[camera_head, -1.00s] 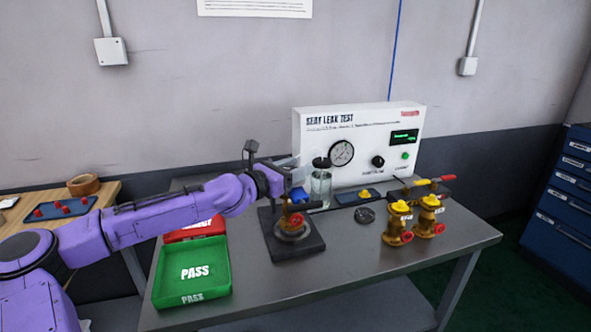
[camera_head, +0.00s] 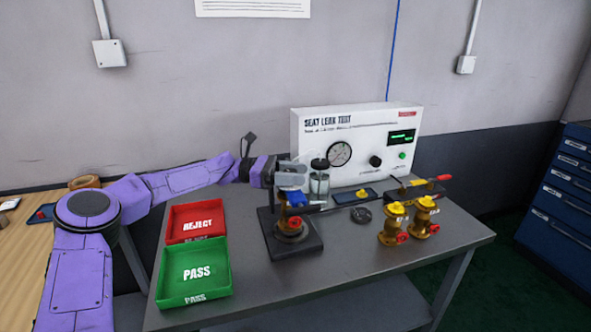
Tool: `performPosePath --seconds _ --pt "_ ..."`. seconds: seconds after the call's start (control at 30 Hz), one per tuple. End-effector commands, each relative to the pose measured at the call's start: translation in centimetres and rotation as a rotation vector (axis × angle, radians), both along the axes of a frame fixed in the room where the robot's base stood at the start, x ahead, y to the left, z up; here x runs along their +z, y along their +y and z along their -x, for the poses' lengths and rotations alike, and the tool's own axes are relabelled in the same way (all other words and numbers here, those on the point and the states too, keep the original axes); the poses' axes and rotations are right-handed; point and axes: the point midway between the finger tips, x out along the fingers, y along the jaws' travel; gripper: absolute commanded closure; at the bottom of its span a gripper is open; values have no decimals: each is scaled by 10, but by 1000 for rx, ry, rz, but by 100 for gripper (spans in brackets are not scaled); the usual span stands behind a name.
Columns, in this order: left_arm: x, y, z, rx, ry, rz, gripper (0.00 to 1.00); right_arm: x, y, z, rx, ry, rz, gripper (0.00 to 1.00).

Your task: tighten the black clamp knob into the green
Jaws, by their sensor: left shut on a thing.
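My left gripper (camera_head: 292,182) is over the clamp stand (camera_head: 291,247) on the steel table, its arm reaching in from the left. It is shut at the top of the stand, where the black clamp knob would be. The knob itself is hidden by the fingers, and its turn cannot be read. A blue part (camera_head: 291,197) shows just below the fingers. Under it a brass valve (camera_head: 291,223) with an orange-red part sits upright on the stand's dark base. My right gripper is not in view.
The white leak test box (camera_head: 353,145) with a gauge (camera_head: 339,153) stands behind. A glass jar (camera_head: 319,184) with a black top is close right of the gripper. Brass valves (camera_head: 392,224) stand at the right. The red tray (camera_head: 195,222) and green tray (camera_head: 193,272) lie left.

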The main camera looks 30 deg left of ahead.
Motion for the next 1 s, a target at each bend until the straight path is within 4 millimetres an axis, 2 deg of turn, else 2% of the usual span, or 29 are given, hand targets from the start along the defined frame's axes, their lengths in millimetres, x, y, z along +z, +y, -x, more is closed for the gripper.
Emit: performPosePath --seconds 0.4,0.93,0.97,1.0 --pt "-2 -2 3 -185 3 -4 81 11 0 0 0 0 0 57" --pt "-3 -3 4 -212 3 -6 81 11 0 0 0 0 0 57" --pt "-3 -3 4 -212 3 -6 47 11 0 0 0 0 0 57" --pt "-3 -3 4 -212 3 -5 34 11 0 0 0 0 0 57"
